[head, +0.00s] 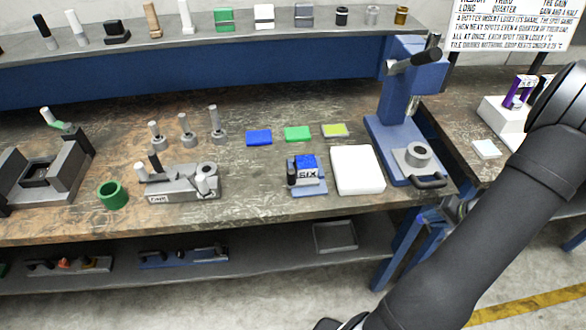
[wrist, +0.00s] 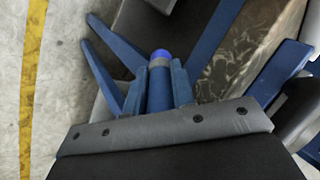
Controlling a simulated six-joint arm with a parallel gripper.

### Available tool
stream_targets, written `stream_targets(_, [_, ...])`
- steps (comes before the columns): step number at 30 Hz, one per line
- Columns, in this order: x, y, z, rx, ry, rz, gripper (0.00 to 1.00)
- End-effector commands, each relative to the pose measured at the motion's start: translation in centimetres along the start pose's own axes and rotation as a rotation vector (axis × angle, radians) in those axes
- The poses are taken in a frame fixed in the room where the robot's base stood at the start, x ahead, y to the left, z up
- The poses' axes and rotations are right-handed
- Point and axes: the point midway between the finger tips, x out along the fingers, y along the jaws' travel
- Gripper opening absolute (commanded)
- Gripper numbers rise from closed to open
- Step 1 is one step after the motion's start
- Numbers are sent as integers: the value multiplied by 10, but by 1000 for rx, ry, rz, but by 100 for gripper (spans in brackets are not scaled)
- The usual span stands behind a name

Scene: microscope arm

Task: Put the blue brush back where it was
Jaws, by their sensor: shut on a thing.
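The blue brush (wrist: 159,92) shows in the wrist view as a blue cylinder with a grey band and a bright blue rounded end. My gripper (wrist: 161,70) is shut on it, one finger on each side. The brush's lower part is hidden between the fingers and behind the gripper body. Floor and the blue bench legs lie beyond it, with part of the bench top at the right.
A back shelf (head: 200,41) holds several small items. A white holder (head: 500,118) stands at right.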

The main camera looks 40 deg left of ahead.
Motion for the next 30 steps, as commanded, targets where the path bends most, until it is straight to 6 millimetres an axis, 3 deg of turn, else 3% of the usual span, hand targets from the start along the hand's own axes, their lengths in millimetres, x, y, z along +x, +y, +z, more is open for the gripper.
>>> stream_targets(10, [-88,-23,-15,21,3,78,0])
stream_targets(17, [-132,-71,-14,19,-18,141,0])
stream_targets(22, [-130,-117,-9,-81,-90,172,0])
stream_targets(30, [-106,-171,-1,-304,-214,201,0])
